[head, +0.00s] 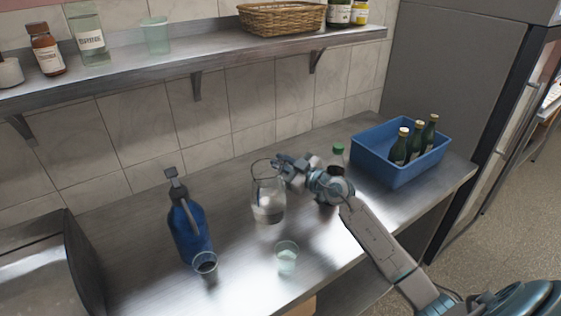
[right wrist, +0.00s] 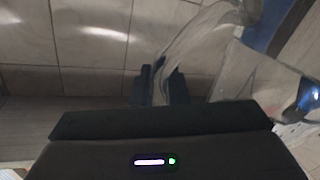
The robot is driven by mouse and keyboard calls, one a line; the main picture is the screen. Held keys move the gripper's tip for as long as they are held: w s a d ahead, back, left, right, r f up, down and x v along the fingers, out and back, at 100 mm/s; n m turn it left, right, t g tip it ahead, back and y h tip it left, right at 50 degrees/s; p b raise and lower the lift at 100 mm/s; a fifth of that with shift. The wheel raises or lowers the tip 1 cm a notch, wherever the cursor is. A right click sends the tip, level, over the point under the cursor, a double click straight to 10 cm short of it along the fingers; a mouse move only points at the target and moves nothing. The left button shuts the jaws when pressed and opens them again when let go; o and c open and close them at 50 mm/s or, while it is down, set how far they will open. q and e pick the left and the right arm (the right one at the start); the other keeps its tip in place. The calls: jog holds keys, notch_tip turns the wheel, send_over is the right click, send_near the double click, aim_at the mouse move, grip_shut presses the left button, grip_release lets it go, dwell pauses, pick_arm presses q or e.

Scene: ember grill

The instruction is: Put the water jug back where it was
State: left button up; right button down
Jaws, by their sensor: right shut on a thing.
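The water jug (head: 268,205) is clear glass with some water in the bottom, near the middle of the counter. It looks upright; I cannot tell whether its base touches the counter. My right gripper (head: 284,170) is at the jug's right side, shut on its handle. In the right wrist view the fingers (right wrist: 160,86) close around a clear glass part, and the jug's glass body (right wrist: 262,85) fills the right side. My left gripper is not in view.
A blue siphon bottle (head: 188,225) and a glass (head: 205,262) stand left of the jug. Another glass (head: 287,257) stands in front. A green-capped bottle (head: 338,151) is behind my right wrist. A blue crate (head: 395,175) holds green bottles. A shelf (head: 200,65) runs above.

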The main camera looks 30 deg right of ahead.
jog(key=shift+f+b, duration=0.75)
jog(key=shift+f, duration=1.1)
jog(key=shift+a, duration=0.1)
jog(key=c, duration=1.4)
grip_release()
jog(key=shift+f, duration=0.2)
jog(key=shift+s+r, duration=0.1)
jog(key=b+v, duration=0.2)
jog(key=v, duration=1)
jog(key=shift+b, duration=0.35)
